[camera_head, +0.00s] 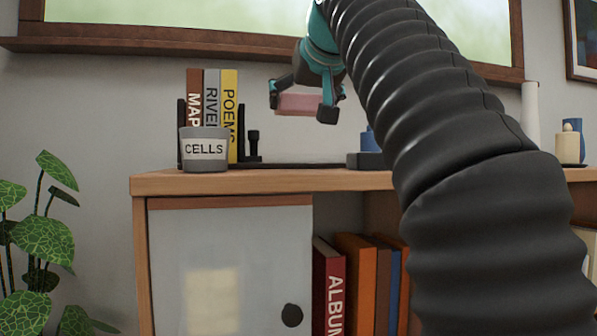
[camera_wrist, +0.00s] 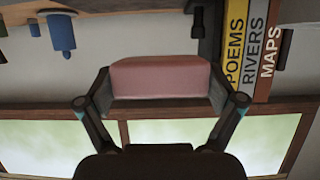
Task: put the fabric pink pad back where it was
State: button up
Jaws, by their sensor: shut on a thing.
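The pink pad (camera_head: 299,104) is a small block held in the air above the cabinet top, right of the books. My gripper (camera_head: 304,102) is shut on it, with a finger at each end of the pad. In the wrist view the pink pad (camera_wrist: 160,78) sits between the two fingers of my gripper (camera_wrist: 160,88). Nothing touches the pad apart from the fingers, as far as I can see. My arm covers part of the cabinet top on the right in the head view.
A grey CELLS cup (camera_head: 204,150) stands before upright books (camera_head: 211,105) on the cabinet top (camera_head: 280,181). A dark tray (camera_head: 300,166) lies right of them. A blue object (camera_head: 368,140) stands on a dark block (camera_head: 366,160). A window ledge (camera_head: 120,48) runs behind. A plant (camera_head: 40,235) is at left.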

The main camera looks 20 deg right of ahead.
jog(key=shift+f, duration=0.15)
jog(key=shift+s+f, duration=0.1)
jog(key=shift+f, duration=0.85)
jog(key=shift+f+b, duration=0.95)
jog(key=shift+f, duration=2.8)
jog(key=shift+f, duration=0.25)
jog(key=o, duration=0.7)
jog(key=shift+c, duration=0.2)
